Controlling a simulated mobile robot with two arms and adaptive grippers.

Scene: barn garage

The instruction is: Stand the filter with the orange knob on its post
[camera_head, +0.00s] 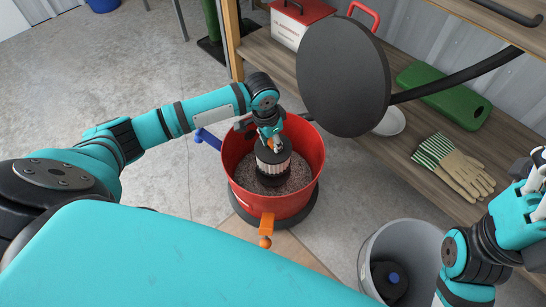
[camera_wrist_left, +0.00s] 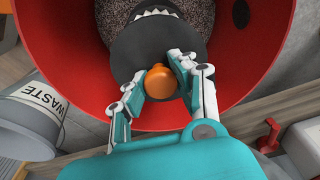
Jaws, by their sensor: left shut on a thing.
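The filter (camera_head: 272,166) has a dark top, pale pleated sides and an orange knob (camera_wrist_left: 162,84). It is upright inside the red drum (camera_head: 315,140), near its middle. My left gripper (camera_head: 269,139) reaches down into the drum from above and is shut on the orange knob, a finger on each side of it in the left wrist view. Grey debris (camera_head: 250,172) covers the drum's floor around the filter. The post is hidden, so I cannot tell whether the filter is seated on it. My right gripper (camera_head: 537,178) is partly cut off at the right edge.
A grey waste bin (camera_head: 427,232) at lower right holds a dark filter with a blue knob (camera_head: 394,277). A large dark round lid (camera_head: 343,77) stands beyond the drum. Striped gloves (camera_head: 453,163) and a green case (camera_head: 440,90) lie on the wooden shelf.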

